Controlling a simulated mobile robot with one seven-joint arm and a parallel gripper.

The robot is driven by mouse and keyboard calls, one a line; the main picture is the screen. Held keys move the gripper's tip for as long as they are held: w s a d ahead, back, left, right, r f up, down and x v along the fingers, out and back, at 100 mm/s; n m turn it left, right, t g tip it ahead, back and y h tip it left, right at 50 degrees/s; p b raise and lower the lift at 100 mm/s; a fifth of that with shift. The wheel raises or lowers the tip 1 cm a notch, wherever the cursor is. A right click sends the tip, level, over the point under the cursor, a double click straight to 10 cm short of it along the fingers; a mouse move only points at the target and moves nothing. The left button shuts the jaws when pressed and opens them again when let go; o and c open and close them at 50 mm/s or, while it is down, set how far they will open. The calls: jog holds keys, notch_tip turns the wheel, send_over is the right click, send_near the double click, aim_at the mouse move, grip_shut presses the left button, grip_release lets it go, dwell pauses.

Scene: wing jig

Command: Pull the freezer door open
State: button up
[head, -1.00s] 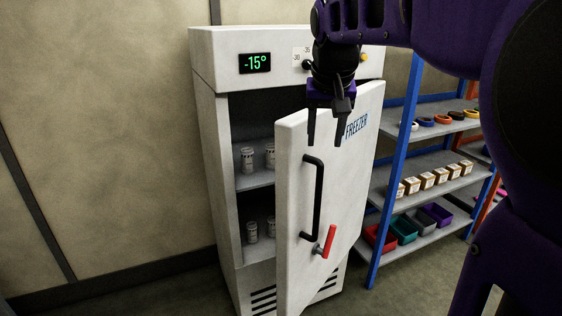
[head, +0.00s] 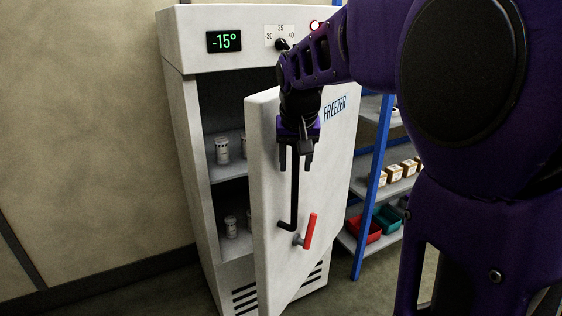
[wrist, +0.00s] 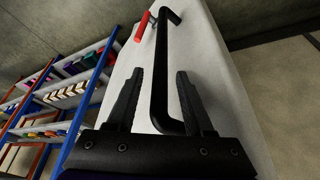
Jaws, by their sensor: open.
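The white freezer (head: 181,150) stands against the wall with its door (head: 335,160) partly open, leaving a gap on the left that shows the shelves. The black bar handle (head: 294,200) and a red lever (head: 309,231) are on the door's outer face. My gripper (head: 296,168) is open in front of the upper part of the handle. In the wrist view the handle (wrist: 160,80) runs between the two spread fingers of my gripper (wrist: 155,85). Whether the fingers touch it cannot be told. The handle's top end is hidden behind my gripper in the head view.
White jars (head: 222,150) stand on the freezer's inner shelves. A blue-framed rack (head: 370,185) with boxes and coloured bins stands close on the right of the door. A lamp (head: 316,26) on the freezer's top panel glows red. Floor is clear at the front left.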

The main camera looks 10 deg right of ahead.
grip_shut()
dwell(1.4)
